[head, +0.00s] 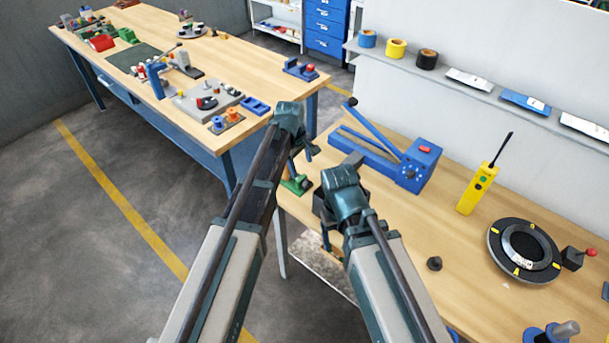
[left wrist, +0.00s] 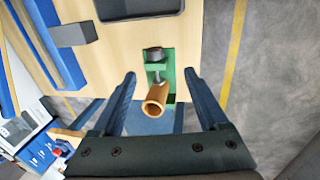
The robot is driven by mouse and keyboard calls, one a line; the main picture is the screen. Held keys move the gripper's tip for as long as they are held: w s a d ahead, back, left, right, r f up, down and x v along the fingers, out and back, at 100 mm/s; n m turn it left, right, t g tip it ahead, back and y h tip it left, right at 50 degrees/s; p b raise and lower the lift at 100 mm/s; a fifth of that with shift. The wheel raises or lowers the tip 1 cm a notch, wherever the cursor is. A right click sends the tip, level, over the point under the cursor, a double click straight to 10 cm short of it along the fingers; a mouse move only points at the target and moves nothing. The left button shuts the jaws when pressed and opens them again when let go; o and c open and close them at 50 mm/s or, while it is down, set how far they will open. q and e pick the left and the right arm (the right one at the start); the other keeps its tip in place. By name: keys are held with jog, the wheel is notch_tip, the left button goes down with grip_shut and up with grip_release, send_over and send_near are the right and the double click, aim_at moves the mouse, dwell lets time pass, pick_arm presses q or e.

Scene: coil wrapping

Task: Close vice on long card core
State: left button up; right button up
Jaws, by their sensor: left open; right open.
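The small green vice (left wrist: 169,72) is fixed at the table's edge in the left wrist view, with a grey screw (left wrist: 157,68). It also shows in the head view (head: 297,185), partly behind my grippers. The brown card core (left wrist: 156,99) is a hollow tube seen nearly end-on, at the vice's lower part; I cannot tell whether the jaws touch it. My left gripper (left wrist: 162,88) is open, one finger on each side of the core and apart from it. In the head view my left gripper (head: 307,152) is above the vice. My right gripper (head: 326,228) is open, lower, over the table's near edge.
A blue lever tool (head: 415,165) stands behind my grippers. A yellow handheld unit (head: 478,188) and a black turntable (head: 524,250) stand to the right. A small dark knob (head: 434,263) sits near the front. A second workbench (head: 225,60) is at the left, with floor between.

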aim_at(307, 181)
pick_arm(q)
jog(key=w+f+b, duration=0.1)
jog(key=f+b, duration=0.3)
jog(key=w+d+f+b, duration=0.1)
jog(key=f+b, duration=0.4)
jog(key=w+f+b, duration=0.1)
jog(key=f+b, duration=0.3)
jog(key=shift+w+d+f+b, duration=0.2)
jog(key=shift+w+b, duration=0.1)
jog(key=shift+w, duration=0.1)
pick_arm(e)
notch_tip(307, 181, down, 13)
jog(key=shift+s+f, duration=0.2)
jog(key=shift+s, duration=0.1)
pick_arm(q)
grip_shut()
jog(key=shift+w+d+r+g+y+p, duration=0.2)
jog(key=shift+w+g+y+p, duration=0.1)
jog(key=shift+w+g+p, duration=0.1)
jog(key=shift+d+f+g+y, duration=0.1)
jog(key=shift+f+g+y, duration=0.1)
jog(key=shift+g+y, duration=0.5)
jog(key=shift+s+g, duration=0.2)
jog(key=shift+g, duration=0.4)
pick_arm(e)
jog(key=shift+r, duration=0.1)
